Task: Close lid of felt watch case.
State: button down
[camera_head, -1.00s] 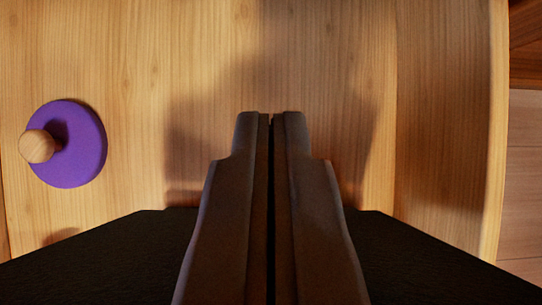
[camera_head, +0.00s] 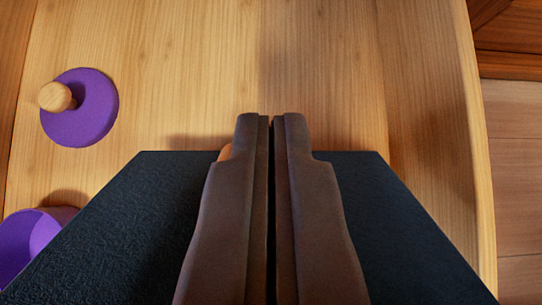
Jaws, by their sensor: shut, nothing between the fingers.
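A dark, felt-like panel (camera_head: 130,225), which looks like part of the watch case, fills the lower middle of the view. Its straight far edge runs across behind my fingers, and its sides widen toward me. I cannot tell whether it is the lid or the body, or how far the lid is open. My gripper (camera_head: 270,116) is shut and empty. The fingers hide the middle of the panel, and their tips reach past its far edge in the picture. Contact cannot be told. A small orange-brown piece (camera_head: 225,153) peeks out left of the fingers.
The case is over a light wooden tabletop (camera_head: 330,60), with a rounded edge at right and floor beyond. A purple disc-shaped lid with a wooden knob (camera_head: 85,110) lies at left. A purple open container (camera_head: 30,240) stands at lower left. The far middle is clear.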

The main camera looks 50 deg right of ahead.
jog(key=s+a+f, duration=0.2)
jog(key=a, duration=0.1)
jog(key=s+a, duration=0.1)
jog(key=a, duration=0.1)
jog(key=shift+s+f, duration=0.4)
jog(key=shift+s+a+f, duration=0.35)
jog(key=shift+a+f, duration=0.1)
jog(key=shift+f, duration=0.15)
jog(key=shift+s+a+f, duration=0.35)
jog(key=shift+a+f, duration=0.05)
jog(key=shift+f, duration=0.2)
jog(key=shift+f, duration=0.1)
jog(key=shift+a, duration=0.1)
jog(key=v, duration=1.7)
jog(key=shift+r, duration=0.25)
